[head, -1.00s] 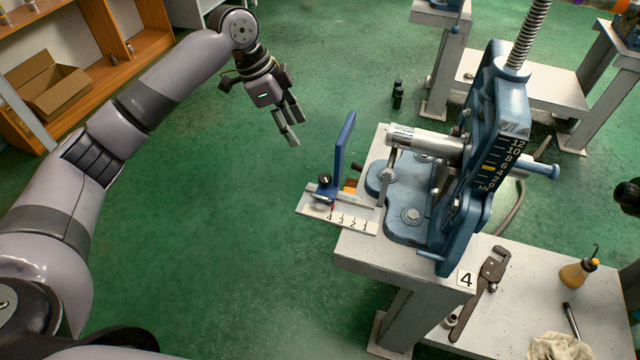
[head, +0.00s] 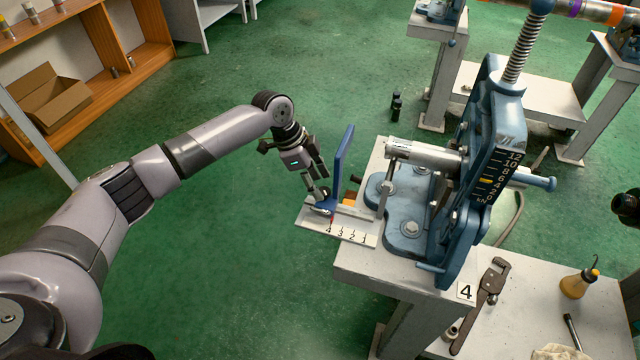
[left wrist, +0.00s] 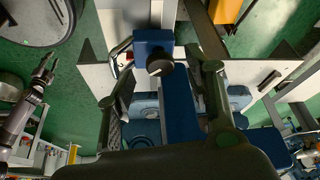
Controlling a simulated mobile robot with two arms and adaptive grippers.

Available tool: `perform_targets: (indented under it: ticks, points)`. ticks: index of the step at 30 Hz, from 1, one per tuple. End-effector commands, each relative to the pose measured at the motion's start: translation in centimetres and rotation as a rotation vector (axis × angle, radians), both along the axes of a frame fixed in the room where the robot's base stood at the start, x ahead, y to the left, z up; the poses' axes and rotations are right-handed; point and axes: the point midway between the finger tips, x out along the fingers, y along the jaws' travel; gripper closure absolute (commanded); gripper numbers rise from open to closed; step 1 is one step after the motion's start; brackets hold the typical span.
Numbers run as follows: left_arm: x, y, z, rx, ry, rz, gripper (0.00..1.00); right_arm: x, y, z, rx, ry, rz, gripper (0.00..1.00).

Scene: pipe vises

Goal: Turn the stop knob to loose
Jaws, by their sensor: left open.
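The stop is an upright blue plate (head: 344,160) on a white ruler-like base (head: 345,226) marked 1 to 4. Its small dark knob (head: 326,191) sits low on the stop's left side, near the 4 and a red pointer. My left gripper (head: 317,198) is open and points down at the knob, its fingers partly covering it. In the left wrist view the knob (left wrist: 160,66) lies between the two spread fingers, with a gap on each side. My right gripper (left wrist: 44,74) shows small at the left of that view; its jaws are too small to judge.
The blue pipe vise (head: 480,170) clamps a metal pipe (head: 425,154) whose end points toward the stop. The vise stands on a white bench (head: 380,272). Green floor is free left of the bench.

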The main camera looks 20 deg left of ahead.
Motion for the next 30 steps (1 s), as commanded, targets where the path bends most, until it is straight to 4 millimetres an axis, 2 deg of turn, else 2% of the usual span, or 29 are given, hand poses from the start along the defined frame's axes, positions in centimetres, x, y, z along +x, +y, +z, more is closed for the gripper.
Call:
perform_targets:
  ticks: [6,15,30]
  points:
    - [0.1,-0.6,-1.6,0.001,0.000,0.000,0.52,0.0,0.0,0.1,0.000,0.000,0.000,0.69]
    - [0.2,-0.7,-1.8,0.001,-0.001,0.000,0.53,0.0,0.0,0.1,0.000,0.000,0.000,0.69]
    - [0.2,-0.7,-1.7,0.001,-0.001,0.000,0.86,0.0,0.0,0.1,0.000,0.000,0.000,0.69]
